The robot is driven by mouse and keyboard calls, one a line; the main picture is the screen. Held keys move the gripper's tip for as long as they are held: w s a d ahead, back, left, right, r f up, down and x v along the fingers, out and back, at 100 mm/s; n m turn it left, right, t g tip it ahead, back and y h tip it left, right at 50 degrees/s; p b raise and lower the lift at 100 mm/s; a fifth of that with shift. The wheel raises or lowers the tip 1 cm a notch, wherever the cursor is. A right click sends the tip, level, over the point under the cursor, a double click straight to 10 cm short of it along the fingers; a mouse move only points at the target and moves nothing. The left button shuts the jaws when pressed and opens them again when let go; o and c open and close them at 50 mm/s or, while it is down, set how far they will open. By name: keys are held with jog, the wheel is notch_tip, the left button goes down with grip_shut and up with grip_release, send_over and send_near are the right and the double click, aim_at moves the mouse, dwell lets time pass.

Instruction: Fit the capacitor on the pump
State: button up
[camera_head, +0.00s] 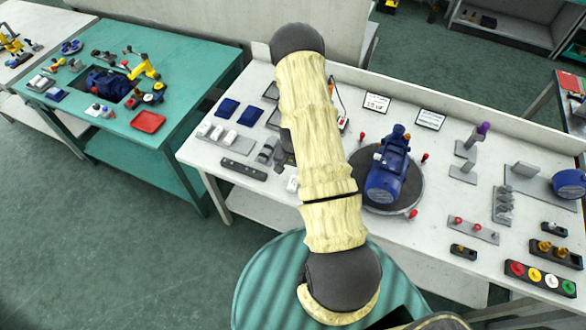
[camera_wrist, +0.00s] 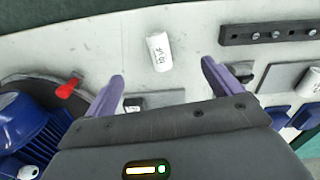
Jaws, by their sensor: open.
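A white cylinder with dark lettering, which looks like the capacitor (camera_wrist: 159,52), lies on the white bench in the wrist view. In the head view, a white piece (camera_head: 292,184) at the left edge of my arm appears to be the same one. My gripper (camera_wrist: 163,71) is open and empty, its two purple fingers pointing toward the cylinder with a gap between them. The blue pump (camera_head: 388,180) sits on a round dark turntable (camera_head: 419,190) right of my arm; part of the pump (camera_wrist: 30,135) shows at the wrist view's left. My gripper is hidden behind the arm in the head view.
Several white cylinders (camera_head: 217,132) lie on a pad farther left on the bench. A black bar (camera_head: 243,169) lies near the front edge. Red-handled clamps (camera_head: 425,158) ring the turntable. Brackets, fittings and a coloured-button strip (camera_head: 541,279) occupy the bench's right. A teal table (camera_head: 190,85) stands left.

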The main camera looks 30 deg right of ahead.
aim_at(293, 181)
jog(key=shift+f, duration=0.1)
jog(key=shift+f+b, duration=1.25)
jog(key=shift+f, duration=0.8)
jog(key=shift+f+b, duration=0.4)
jog(key=shift+b, duration=0.05)
jog(key=shift+f+b, duration=0.95)
jog(key=shift+b, duration=0.05)
jog(key=shift+c, duration=0.2)
jog(key=c, duration=1.7)
jog(key=shift+r+p, duration=1.6)
jog(key=shift+r, duration=0.95)
jog(key=shift+a, duration=0.1)
